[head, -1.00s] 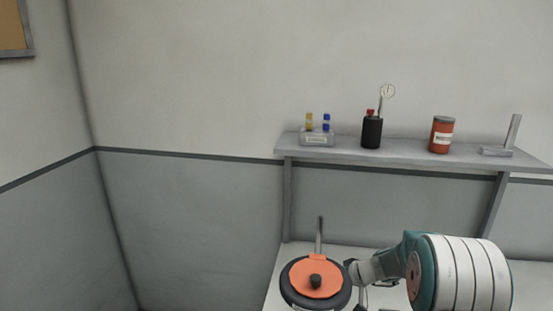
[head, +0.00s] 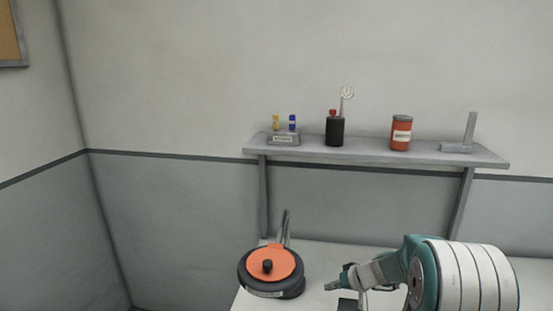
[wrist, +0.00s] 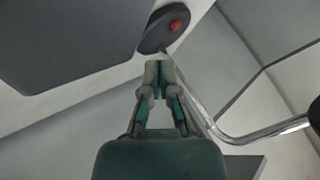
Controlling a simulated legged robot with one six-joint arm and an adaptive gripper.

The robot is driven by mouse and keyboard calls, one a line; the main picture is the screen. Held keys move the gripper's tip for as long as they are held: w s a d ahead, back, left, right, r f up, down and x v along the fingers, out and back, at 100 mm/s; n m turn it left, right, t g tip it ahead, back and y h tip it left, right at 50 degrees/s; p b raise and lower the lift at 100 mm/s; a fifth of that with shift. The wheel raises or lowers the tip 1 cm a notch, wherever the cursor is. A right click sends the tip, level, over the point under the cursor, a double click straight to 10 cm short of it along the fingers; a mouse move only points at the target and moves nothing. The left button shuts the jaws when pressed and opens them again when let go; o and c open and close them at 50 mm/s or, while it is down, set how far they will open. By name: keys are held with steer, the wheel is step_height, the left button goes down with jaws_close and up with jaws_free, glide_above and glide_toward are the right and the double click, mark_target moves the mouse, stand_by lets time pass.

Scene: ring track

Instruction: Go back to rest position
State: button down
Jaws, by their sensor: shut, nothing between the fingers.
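My gripper (wrist: 159,66) is in the middle of the wrist view, its two fingertips together with nothing between them. In the head view my gripper (head: 332,286) is at the end of my teal and white arm, above the white table, pointing left. It is apart from the dark round device with the orange top (head: 270,264) to its left.
A grey wall shelf (head: 375,151) holds a small rack (head: 283,138), a black cup (head: 335,132), a red jar (head: 401,132) and a grey stand (head: 457,148). The white table (head: 318,262) is below. A bent metal bar (wrist: 235,137) crosses the wrist view.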

steer(key=s+a+r+g+h, duration=0.1)
steer(key=s+a+r+h, duration=0.3)
steer(key=s+r, duration=1.25)
steer(key=s+d+r+m+t+h, duration=0.1)
steer(key=s+d+h, duration=0.1)
steer(key=s, duration=1.6)
steer(key=shift+s+d+r+m+h, duration=0.15)
steer(key=shift+s+d+m+h, duration=0.2)
steer(key=shift+h, duration=0.45)
steer(key=shift+w+d, duration=0.1)
